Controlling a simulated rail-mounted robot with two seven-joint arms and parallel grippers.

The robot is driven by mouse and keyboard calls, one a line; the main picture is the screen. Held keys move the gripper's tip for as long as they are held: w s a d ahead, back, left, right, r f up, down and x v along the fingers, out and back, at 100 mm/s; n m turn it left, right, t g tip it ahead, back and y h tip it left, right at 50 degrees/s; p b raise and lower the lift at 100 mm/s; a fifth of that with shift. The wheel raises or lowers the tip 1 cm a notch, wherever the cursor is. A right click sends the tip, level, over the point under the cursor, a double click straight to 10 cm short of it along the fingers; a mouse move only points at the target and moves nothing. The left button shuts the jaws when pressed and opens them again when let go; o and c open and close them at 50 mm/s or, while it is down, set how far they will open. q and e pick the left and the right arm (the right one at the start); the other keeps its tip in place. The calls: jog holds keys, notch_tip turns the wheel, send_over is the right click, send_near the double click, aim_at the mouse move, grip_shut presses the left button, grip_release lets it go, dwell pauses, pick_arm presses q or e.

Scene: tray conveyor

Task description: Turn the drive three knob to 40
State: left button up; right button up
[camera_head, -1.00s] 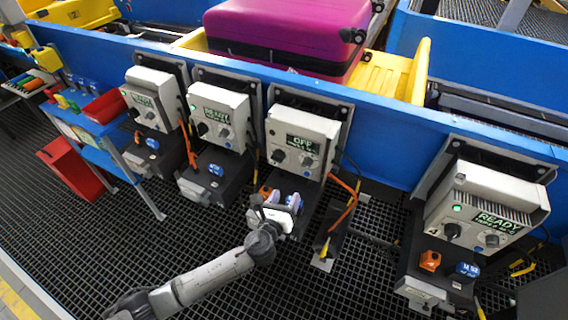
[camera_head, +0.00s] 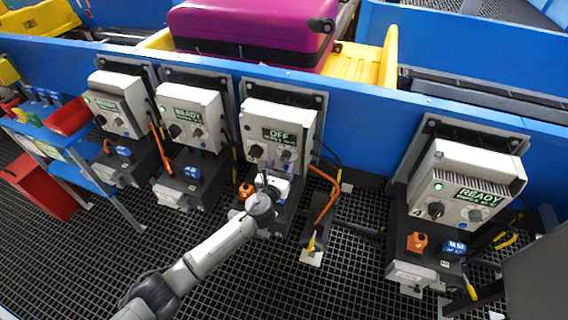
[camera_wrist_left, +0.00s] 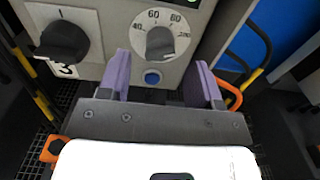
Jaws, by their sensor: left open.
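The drive three box (camera_head: 303,122) shows OFF on its display and carries a black switch (camera_head: 256,151) and a grey knob (camera_head: 286,155). In the left wrist view the grey knob (camera_wrist_left: 160,43) sits in a dial with 60, 80 and 100 readable; I cannot read its setting. My left gripper (camera_head: 270,178) is open just below the panel. Its purple fingers (camera_wrist_left: 162,66) are apart, one on each side below the knob, holding nothing. My right gripper is not in view.
Drives to the left (camera_head: 190,115) and drive four (camera_head: 465,180) to the right show READY. An orange block (camera_head: 246,190) sits beside my left gripper. An orange cable (camera_head: 325,195) hangs right of drive three. A purple suitcase (camera_head: 250,30) lies in a yellow tray (camera_head: 360,66) behind.

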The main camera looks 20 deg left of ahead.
aim_at(284, 160)
pick_arm(q)
jog(key=shift+w+b, duration=0.45)
jog(key=shift+w, duration=1.1)
jog(key=c, duration=0.9)
